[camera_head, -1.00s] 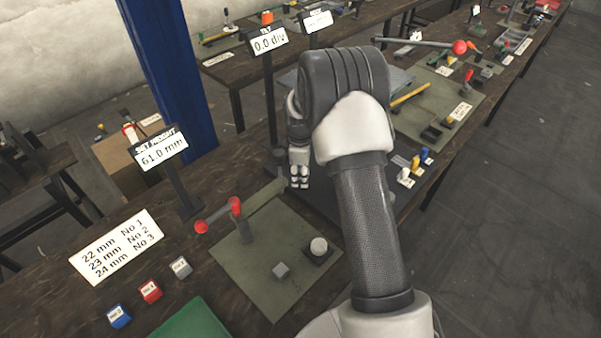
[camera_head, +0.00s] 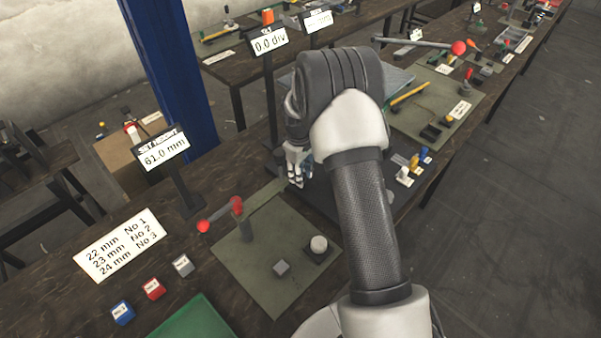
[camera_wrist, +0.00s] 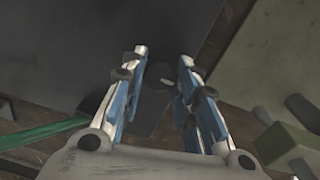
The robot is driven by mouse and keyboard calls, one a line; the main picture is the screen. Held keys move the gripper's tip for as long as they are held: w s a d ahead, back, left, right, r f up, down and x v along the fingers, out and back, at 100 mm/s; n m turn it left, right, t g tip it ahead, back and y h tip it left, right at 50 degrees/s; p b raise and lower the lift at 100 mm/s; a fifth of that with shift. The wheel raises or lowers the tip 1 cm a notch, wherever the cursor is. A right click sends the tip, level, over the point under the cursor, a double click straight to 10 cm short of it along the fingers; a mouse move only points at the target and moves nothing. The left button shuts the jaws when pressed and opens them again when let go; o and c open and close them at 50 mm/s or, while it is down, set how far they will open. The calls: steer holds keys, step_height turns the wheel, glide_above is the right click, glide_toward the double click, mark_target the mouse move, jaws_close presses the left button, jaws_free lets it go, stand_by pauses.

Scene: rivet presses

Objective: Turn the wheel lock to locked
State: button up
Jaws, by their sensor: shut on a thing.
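My gripper (camera_head: 298,177) is low over the dark plate beside the olive mat in the head view. My arm hides much of what lies behind it. In the wrist view, the two blue and white fingers of my gripper (camera_wrist: 163,62) stand around a small dark part (camera_wrist: 155,76), which I take to be the wheel lock. Its outline is dim against the dark plate, and its setting cannot be read. The gripper is shut on this part.
A display (camera_head: 163,150) reads 61.0 mm; another (camera_head: 269,41) reads 0.0 div. A blue post (camera_head: 172,80) stands behind.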

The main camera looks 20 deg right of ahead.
stand_by(0.3)
steer(key=o, duration=1.1)
step_height(320, 180, up, 8)
steer(key=shift+s+a+f, duration=0.1)
steer(key=shift+a+f, duration=0.05)
steer(key=shift+f, duration=0.1)
